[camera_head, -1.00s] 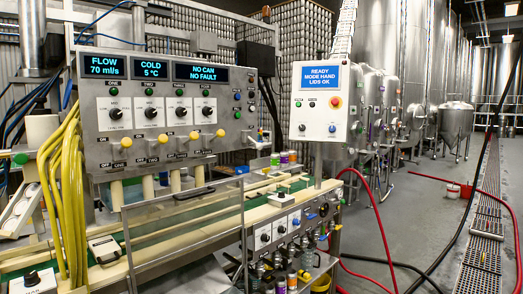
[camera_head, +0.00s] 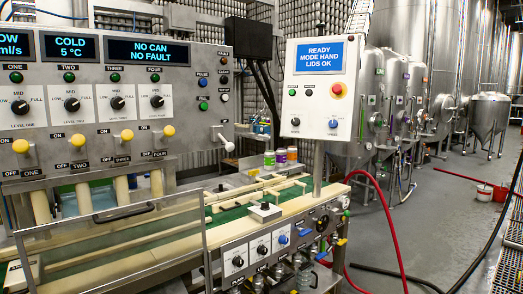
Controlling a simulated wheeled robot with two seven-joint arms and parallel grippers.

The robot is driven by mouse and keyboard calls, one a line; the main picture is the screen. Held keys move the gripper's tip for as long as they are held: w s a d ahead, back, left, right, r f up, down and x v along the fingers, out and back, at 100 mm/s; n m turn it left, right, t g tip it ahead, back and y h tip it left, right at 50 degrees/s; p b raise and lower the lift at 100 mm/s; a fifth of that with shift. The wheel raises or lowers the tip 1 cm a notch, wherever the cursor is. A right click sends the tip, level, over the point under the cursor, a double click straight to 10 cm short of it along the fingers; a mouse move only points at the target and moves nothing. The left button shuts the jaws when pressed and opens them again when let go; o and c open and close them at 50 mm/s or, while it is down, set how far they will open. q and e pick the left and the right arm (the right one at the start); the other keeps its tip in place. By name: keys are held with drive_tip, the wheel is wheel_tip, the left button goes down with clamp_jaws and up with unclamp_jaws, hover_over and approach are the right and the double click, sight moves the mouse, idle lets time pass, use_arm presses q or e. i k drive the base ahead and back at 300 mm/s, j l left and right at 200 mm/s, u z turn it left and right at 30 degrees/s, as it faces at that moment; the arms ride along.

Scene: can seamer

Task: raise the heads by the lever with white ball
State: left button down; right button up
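The lever with the white ball (camera_head: 229,147) is at the lower right corner of the filler's grey control panel (camera_head: 215,60). Its ball points down and to the right, and nothing touches it. Several cream filling heads (camera_head: 121,188) hang below the panel, behind the clear guard with a dark handle (camera_head: 124,213). Yellow-ball levers (camera_head: 127,135) are in a row above the heads. Neither of my grippers is in view.
A white control box (camera_head: 321,88) on a post stands right of the lever. The conveyor (camera_head: 235,214) runs below, with several small cans (camera_head: 281,156) behind it. A red hose (camera_head: 385,215) and black cable cross the floor at right, where there is free room.

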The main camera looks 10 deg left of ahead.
sight(230, 146)
drive_tip(key=i+l, duration=0.4)
drive_tip(key=i+l+z, duration=0.1)
drive_tip(key=i+l, duration=0.3)
drive_tip(key=i, duration=0.2)
